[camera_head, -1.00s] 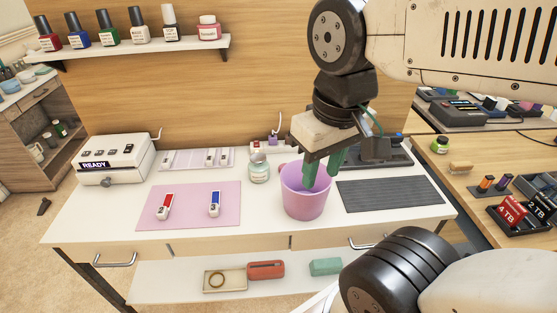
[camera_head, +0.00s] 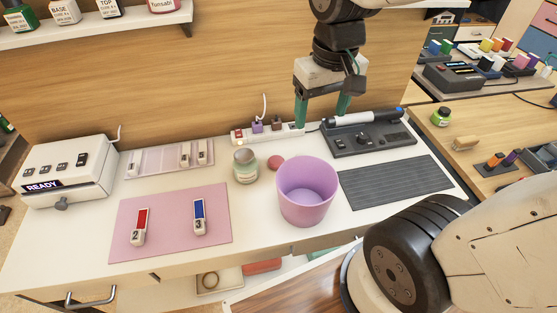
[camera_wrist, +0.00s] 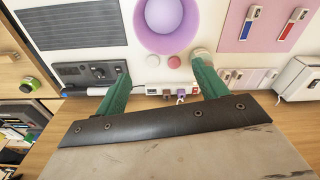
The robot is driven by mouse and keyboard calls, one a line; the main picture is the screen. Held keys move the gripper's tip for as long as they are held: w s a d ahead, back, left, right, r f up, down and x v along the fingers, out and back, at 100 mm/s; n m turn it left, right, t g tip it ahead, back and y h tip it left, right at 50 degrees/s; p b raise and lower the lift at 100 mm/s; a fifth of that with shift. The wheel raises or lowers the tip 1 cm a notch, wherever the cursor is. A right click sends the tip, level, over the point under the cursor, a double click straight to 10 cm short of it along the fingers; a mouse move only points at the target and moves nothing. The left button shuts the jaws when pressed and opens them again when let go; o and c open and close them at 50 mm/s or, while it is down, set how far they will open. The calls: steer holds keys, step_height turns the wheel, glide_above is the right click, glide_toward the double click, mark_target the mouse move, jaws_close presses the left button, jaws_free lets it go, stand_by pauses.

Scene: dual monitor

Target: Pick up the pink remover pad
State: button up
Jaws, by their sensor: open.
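A small round pink pad (camera_head: 276,163) lies flat on the white desk, between a glass jar (camera_head: 245,167) and a purple bin (camera_head: 307,192). It also shows in the wrist view (camera_wrist: 174,62), just beyond the bin's rim. My gripper (camera_head: 322,121) is open and empty. Its green fingers hang toward the back of the desk, behind and right of the pad in the head view. In the wrist view the pad appears between the two fingers (camera_wrist: 161,68), nearer the finger on the right, with no contact visible.
A power strip (camera_head: 267,132) with plugs runs along the back. A black device (camera_head: 370,140) stands right, by a dark grey mat (camera_head: 390,182). A white "READY" box (camera_head: 65,170) stands far left.

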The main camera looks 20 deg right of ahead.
steer(key=w+a+f, duration=0.1)
steer(key=w+f, duration=0.8)
glide_above(277, 161)
steer(key=shift+g, duration=0.4)
steer(key=f, duration=1.1)
steer(key=shift+s+a+f, duration=0.1)
steer(key=shift+s+f, duration=0.1)
steer(key=shift+f, duration=0.15)
steer(key=f, duration=0.8)
steer(key=shift+w, duration=0.25)
steer(key=c, duration=1.1)
